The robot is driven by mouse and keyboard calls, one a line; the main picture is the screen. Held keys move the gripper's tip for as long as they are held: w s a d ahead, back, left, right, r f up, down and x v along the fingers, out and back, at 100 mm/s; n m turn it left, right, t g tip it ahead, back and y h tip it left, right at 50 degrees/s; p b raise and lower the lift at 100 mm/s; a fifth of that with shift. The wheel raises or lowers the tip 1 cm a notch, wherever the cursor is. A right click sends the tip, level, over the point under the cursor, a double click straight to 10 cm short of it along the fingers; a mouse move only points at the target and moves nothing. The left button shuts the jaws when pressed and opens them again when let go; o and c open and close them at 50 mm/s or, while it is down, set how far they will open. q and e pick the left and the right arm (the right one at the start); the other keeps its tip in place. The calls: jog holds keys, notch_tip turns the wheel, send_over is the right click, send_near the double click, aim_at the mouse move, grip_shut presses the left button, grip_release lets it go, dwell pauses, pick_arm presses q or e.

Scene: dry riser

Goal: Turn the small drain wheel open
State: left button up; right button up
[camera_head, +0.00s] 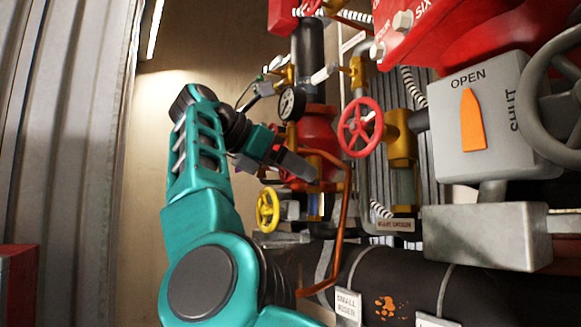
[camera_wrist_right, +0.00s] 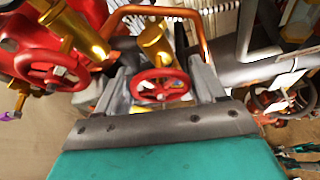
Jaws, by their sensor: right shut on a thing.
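The small red drain wheel (camera_wrist_right: 160,86) sits on a brass valve body (camera_wrist_right: 154,45), between the two fingers of my right gripper (camera_wrist_right: 163,74) in the right wrist view. The fingers are closed on its rim from both sides. In the head view my right gripper (camera_head: 300,168) reaches in from the left at the brass valve below the gauge, and its fingers hide most of the small wheel. My left gripper is in neither view.
A larger red wheel (camera_head: 359,127) stands right of my gripper, and a yellow wheel (camera_head: 267,209) below it. A copper pipe (camera_head: 343,205) bends close by the fingertips. A pressure gauge (camera_head: 291,104) is just above. A grey OPEN/SHUT box (camera_head: 495,115) stands at right.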

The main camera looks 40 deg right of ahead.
jog(key=shift+n+g, duration=0.3)
jog(key=shift+n, duration=0.1)
jog(key=o, duration=0.7)
jog(key=shift+c, duration=0.2)
